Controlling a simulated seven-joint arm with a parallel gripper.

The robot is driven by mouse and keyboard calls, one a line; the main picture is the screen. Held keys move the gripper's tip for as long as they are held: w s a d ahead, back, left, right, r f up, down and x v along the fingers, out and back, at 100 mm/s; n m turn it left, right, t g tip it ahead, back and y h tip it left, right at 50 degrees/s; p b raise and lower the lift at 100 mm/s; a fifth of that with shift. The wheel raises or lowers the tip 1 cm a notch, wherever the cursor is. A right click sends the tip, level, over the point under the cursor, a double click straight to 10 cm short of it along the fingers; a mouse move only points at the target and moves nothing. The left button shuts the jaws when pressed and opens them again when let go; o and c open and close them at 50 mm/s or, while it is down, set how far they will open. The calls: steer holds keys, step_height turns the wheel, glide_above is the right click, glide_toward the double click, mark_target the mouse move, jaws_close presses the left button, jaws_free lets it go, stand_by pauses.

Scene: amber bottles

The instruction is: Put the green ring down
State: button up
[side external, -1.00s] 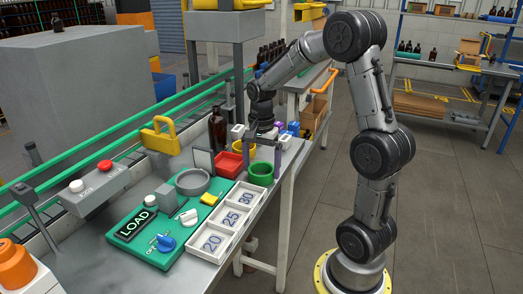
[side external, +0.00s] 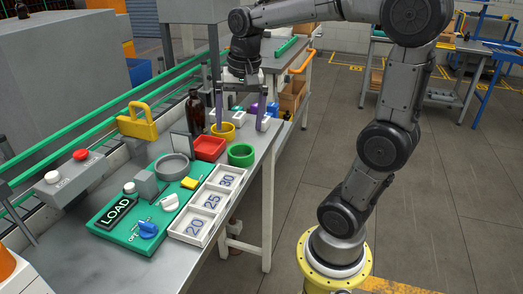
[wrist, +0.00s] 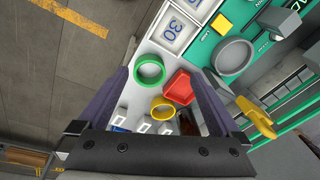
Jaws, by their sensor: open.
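The green ring (side external: 241,161) lies flat on the grey bench, near its right edge, beside the red tray (side external: 210,149) and behind the numbered white tray. It also shows in the wrist view (wrist: 150,84), left of the red tray (wrist: 180,88). My gripper (side external: 240,122) is open and empty above the bench, behind and higher than the green ring. In the wrist view its two fingers (wrist: 163,78) are spread wide, with the ring apart from both.
A yellow ring (side external: 223,137) lies behind the green one. A dark amber bottle (side external: 195,110) stands left of it. The numbered tray (side external: 187,240), a grey ring (side external: 172,172) and a green LOAD panel (side external: 103,228) crowd the front. Small white blocks lie behind the rings.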

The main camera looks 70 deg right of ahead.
steer(key=s+a+f+n+t, duration=0.3)
steer(key=s+a+n+t, duration=0.1)
steer(key=s+a+n, duration=0.6)
steer(key=shift+s+n+y, duration=0.2)
steer(key=shift+n+y, duration=0.1)
steer(key=shift+n, duration=0.9)
steer(key=shift+f, duration=0.1)
